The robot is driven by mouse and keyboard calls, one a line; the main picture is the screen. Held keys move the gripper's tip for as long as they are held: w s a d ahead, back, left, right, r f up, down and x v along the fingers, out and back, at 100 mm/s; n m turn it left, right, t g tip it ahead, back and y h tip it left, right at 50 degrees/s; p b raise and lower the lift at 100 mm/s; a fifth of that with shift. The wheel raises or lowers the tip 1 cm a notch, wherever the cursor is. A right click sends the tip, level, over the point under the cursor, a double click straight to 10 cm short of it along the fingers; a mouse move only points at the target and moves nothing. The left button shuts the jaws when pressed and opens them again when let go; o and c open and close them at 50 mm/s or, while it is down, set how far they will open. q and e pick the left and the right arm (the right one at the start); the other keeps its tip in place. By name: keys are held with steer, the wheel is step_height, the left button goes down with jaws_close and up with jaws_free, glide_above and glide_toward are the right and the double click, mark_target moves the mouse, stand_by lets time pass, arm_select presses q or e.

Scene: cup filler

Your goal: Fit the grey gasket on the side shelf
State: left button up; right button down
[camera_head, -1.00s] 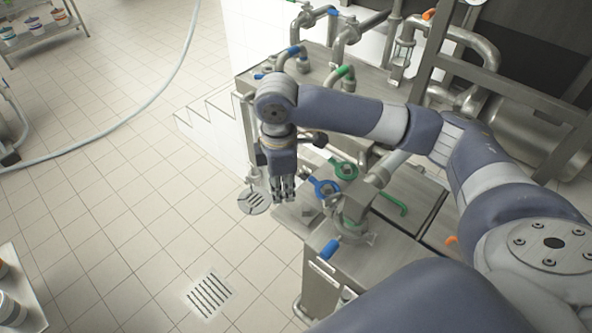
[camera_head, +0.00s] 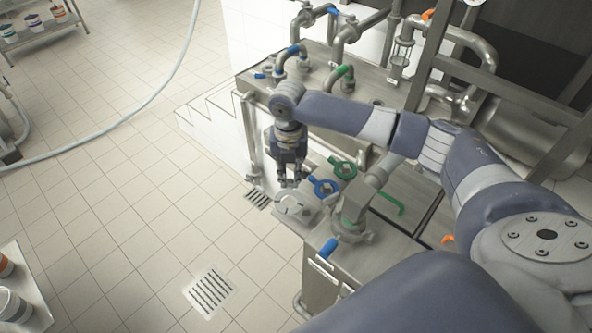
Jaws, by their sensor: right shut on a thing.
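My right gripper (camera_head: 289,183) points down over the near left corner of the steel machine top. It is shut on a pale grey, flat, round gasket (camera_head: 280,206), gripped at its far edge. The gasket appears over the side shelf (camera_head: 306,223), a bare steel ledge at the machine's left edge. I cannot tell whether it touches the shelf or hovers just above it. The fingertips partly hide the gasket's far edge. My left gripper is not in view.
The tiled floor on the left is open, with a drain grate (camera_head: 209,291).

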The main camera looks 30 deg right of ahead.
steer(key=shift+w+d+f+n+b, duration=0.2)
steer(key=shift+d+f+n+b, duration=0.35)
steer(key=shift+f+n, duration=0.4)
steer(key=shift+w+d+f+n+b, duration=0.3)
steer(key=shift+f+n+b, duration=0.5)
steer(key=shift+f, duration=0.4)
steer(key=shift+w+d+f+n+b, duration=0.15)
steer(key=shift+d+f+n+b, duration=0.4)
steer(key=shift+f+n, duration=0.4)
steer(key=shift+a+p, duration=0.1)
steer(key=shift+p, duration=0.2)
steer(key=shift+f+b, duration=0.65)
steer(key=shift+f, duration=1.05)
steer(key=c, duration=1.4)
jaws_free()
steer(key=shift+w, duration=0.1)
steer(key=shift+c, duration=0.2)
steer(key=shift+r, duration=0.15)
